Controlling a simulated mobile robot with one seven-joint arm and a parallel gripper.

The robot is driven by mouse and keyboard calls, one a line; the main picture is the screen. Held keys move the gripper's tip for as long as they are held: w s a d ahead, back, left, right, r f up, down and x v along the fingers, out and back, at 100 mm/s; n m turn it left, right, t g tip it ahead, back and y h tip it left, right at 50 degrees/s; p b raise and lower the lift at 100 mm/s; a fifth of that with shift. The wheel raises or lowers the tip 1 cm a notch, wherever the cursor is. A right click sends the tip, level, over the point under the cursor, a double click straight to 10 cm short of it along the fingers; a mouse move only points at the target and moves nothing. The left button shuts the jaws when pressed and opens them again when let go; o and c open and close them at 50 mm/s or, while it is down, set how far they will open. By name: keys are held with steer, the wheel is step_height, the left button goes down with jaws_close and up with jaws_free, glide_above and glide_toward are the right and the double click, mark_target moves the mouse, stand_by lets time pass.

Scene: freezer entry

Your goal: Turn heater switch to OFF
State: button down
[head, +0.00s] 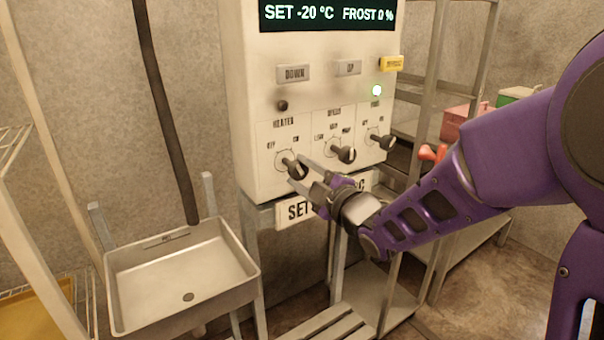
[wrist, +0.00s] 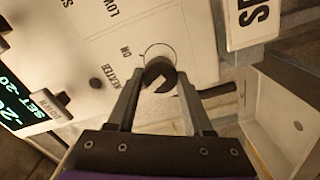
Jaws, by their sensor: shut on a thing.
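The heater switch (head: 293,163) is a dark knob at the lower left of the white control panel (head: 250,90), under the HEATER label with OFF at its left and ON at its right. In the wrist view the heater switch (wrist: 160,70) sits between my two fingers. My gripper (head: 299,172) reaches in from the right and is shut on this knob; the wrist view shows my gripper (wrist: 161,86) with a finger on each side. The knob's exact pointing is partly hidden by the fingers.
Two more dark knobs, the middle one (head: 342,154) and the right one (head: 381,141), stick out close to my gripper. A metal sink (head: 180,270) stands lower left.

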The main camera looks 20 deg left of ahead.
steer(key=shift+n, duration=0.9)
steer(key=shift+c, duration=1.5)
jaws_free()
